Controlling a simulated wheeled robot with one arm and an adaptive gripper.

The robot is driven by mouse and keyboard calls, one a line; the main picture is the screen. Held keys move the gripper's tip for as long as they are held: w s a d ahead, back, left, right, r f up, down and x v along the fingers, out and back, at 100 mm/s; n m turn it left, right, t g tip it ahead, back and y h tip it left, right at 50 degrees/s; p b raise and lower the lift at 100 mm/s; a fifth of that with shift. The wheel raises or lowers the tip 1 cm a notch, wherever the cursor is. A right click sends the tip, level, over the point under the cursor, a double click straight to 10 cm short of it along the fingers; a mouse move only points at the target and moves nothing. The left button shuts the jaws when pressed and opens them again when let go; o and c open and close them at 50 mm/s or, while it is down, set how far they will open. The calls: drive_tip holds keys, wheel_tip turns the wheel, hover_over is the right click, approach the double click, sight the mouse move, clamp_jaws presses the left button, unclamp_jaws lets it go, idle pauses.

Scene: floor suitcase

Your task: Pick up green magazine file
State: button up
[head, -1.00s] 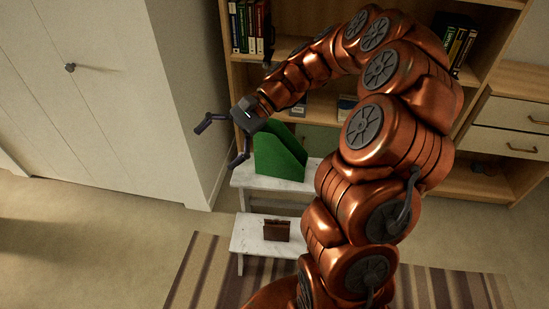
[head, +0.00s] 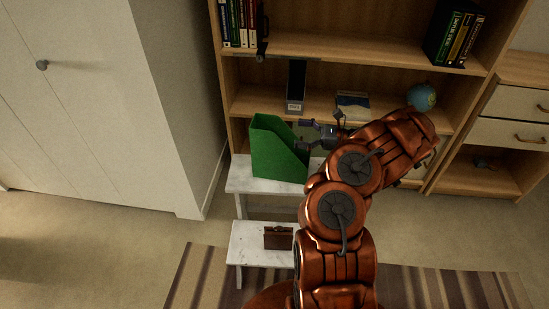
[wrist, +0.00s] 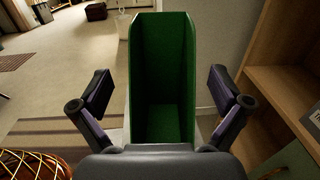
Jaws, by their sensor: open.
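The green magazine file (head: 275,150) stands upright on the upper step of a white marble-look step stool (head: 240,180). My gripper (head: 305,135) is at its right side in the head view, partly hidden by my arm. In the wrist view the green magazine file (wrist: 162,85) is straight ahead, its open front facing me. My gripper (wrist: 162,95) is open, with one finger to each side of the file. Gaps show between the fingers and the file's walls. I cannot tell whether the fingertips reach past its near edge.
A wooden bookcase (head: 345,50) stands close behind, with books (head: 455,35), a dark file (head: 296,85) and a globe (head: 422,96). A small brown suitcase (head: 278,238) sits on the lower step. A white wardrobe (head: 90,100) is at left. A striped rug (head: 205,275) lies in front.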

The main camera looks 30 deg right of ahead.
sight(278, 133)
drive_tip(key=shift+f+x, duration=0.25)
drive_tip(key=shift+x, duration=0.95)
drive_tip(key=shift+f+x, duration=0.25)
drive_tip(key=shift+x, duration=0.9)
drive_tip(key=shift+f+x, duration=0.25)
drive_tip(key=shift+x, duration=0.95)
drive_tip(key=shift+w+d, duration=0.1)
drive_tip(key=c, duration=1.5)
drive_tip(key=shift+r, duration=0.1)
drive_tip(key=shift+c, duration=0.2)
